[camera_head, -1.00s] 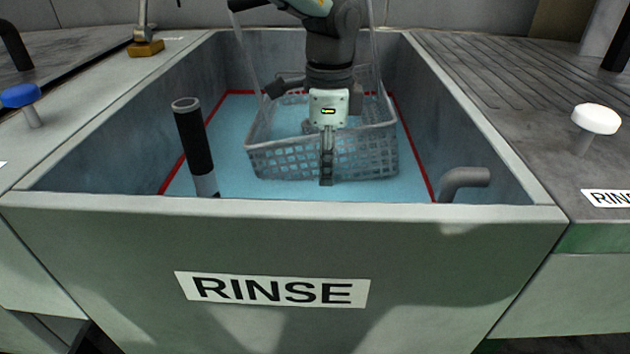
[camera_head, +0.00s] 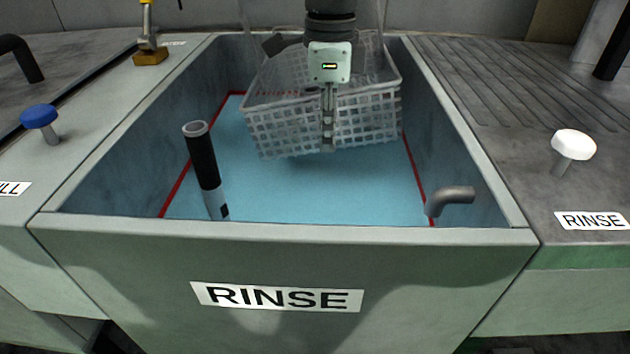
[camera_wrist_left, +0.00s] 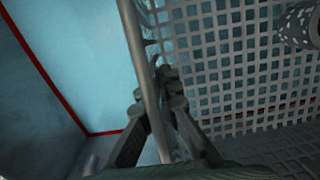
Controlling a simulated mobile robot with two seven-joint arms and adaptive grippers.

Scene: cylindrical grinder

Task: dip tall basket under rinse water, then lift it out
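The grey mesh basket (camera_head: 368,116) hangs at the far end of the rinse tank, slightly tilted. Its whole front wall shows over the blue rinse water (camera_head: 300,190), and its bottom looks clear of the surface. My left gripper (camera_head: 328,146) reaches down at the middle of the front wall. In the left wrist view its fingers (camera_wrist_left: 158,108) straddle the basket rim (camera_wrist_left: 136,45) and look closed on it. A grey perforated cylinder (camera_wrist_left: 298,24) shows at the basket side of that view. My right gripper is out of view.
The tank's front wall (camera_head: 130,240) carries a RINSE label. A black standpipe (camera_head: 203,160) stands at the front left and a grey bent pipe (camera_head: 452,198) at the front right. A blue knob (camera_head: 39,116) and a white knob (camera_head: 573,145) flank the tank.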

